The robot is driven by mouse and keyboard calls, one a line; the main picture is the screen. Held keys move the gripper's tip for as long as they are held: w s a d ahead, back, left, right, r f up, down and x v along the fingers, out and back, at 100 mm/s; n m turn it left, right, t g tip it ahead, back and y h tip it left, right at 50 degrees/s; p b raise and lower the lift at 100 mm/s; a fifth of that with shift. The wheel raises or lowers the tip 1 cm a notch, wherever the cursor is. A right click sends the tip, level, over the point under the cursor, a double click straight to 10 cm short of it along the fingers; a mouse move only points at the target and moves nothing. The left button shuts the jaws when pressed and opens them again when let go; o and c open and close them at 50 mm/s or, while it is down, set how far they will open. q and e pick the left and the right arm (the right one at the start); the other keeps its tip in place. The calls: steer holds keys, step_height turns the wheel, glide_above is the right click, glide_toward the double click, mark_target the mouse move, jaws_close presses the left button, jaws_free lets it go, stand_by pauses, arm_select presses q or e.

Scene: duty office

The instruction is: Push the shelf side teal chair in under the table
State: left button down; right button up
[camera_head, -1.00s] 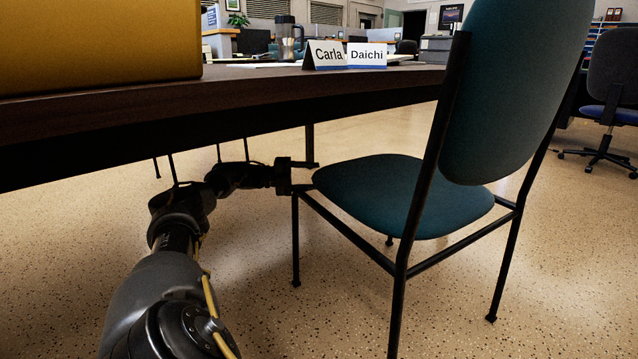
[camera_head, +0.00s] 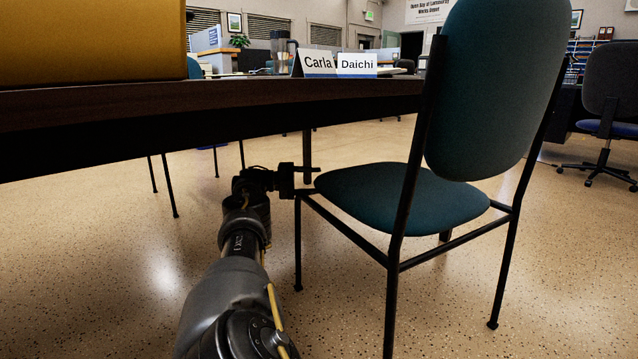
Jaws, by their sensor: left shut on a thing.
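My left gripper (camera_head: 305,180) is shut on the chair's frame at the front left corner of the seat, below table height. My right gripper does not show.
A yellow box-like thing (camera_head: 90,40) and name cards reading Carla (camera_head: 318,63) and Daichi (camera_head: 357,65) stand on the table. An office chair (camera_head: 610,110) stands at the far right. Thin legs show under the table. The speckled floor (camera_head: 560,270) around the teal chair is clear.

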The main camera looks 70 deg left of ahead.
arm_select(q)
steer(key=shift+a, duration=0.1)
steer(key=shift+c, duration=2.2)
jaws_free()
